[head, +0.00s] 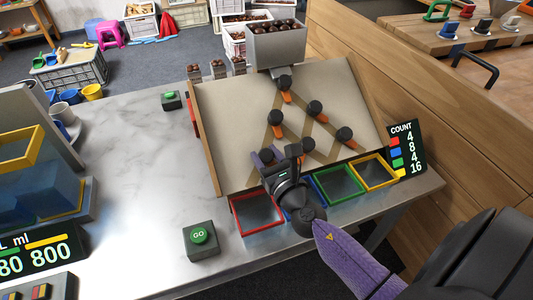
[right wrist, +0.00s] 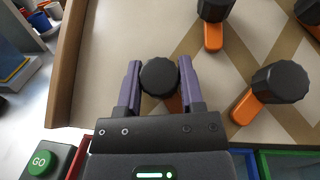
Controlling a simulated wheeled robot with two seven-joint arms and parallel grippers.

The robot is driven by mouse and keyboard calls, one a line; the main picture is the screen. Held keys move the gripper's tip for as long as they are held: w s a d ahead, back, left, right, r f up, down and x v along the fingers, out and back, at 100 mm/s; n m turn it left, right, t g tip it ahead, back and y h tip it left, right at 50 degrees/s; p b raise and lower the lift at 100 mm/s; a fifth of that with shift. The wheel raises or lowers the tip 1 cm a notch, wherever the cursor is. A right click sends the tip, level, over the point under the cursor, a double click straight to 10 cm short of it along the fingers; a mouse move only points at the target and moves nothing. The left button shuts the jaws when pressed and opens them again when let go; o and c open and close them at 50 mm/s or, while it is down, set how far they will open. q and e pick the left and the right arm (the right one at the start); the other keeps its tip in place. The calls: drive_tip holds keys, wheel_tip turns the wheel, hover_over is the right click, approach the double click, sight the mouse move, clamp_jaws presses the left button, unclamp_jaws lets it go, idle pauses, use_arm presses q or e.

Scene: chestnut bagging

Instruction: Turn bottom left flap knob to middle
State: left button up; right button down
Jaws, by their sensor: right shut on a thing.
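The sloped board (head: 222,100) carries several black knobs with orange flaps. The bottom left flap knob (right wrist: 160,77) sits between the purple fingers of my right gripper (right wrist: 160,84) in the right wrist view, with the fingers closed on its two sides. Its orange flap is mostly hidden under the knob and gripper. In the head view my right gripper (head: 268,160) reaches over the lower left of the board and covers most of this knob. The neighbouring knob (right wrist: 280,82) to its right has its flap pointing down-left. My left gripper is not seen.
Red (head: 258,228), green (head: 340,199) and yellow (head: 374,185) framed bins line the board's lower edge; my right wrist covers most of the blue one. A green GO button (head: 198,236) stands at front left. A hopper of chestnuts (head: 276,46) stands above the board.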

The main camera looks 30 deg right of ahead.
drive_tip(key=m+h, duration=0.3)
drive_tip(key=shift+r+p, duration=0.1)
drive_tip(key=shift+p, duration=0.3)
drive_tip(key=shift+m+g+h, duration=0.6)
drive_tip(key=shift+m+h, duration=0.3)
drive_tip(key=shift+m, duration=0.2)
drive_tip(key=shift+m+g+h, duration=0.7)
drive_tip(key=shift+m+h, duration=0.4)
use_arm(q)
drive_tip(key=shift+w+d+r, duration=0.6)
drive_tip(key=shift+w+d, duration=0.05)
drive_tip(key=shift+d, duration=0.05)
use_arm(e)
drive_tip(key=shift+m+g+h, duration=0.4)
drive_tip(key=shift+m, duration=0.3)
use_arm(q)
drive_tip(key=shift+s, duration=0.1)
use_arm(e)
drive_tip(key=shift+c, duration=1.1)
unclamp_jaws()
drive_tip(key=shift+a, duration=0.1)
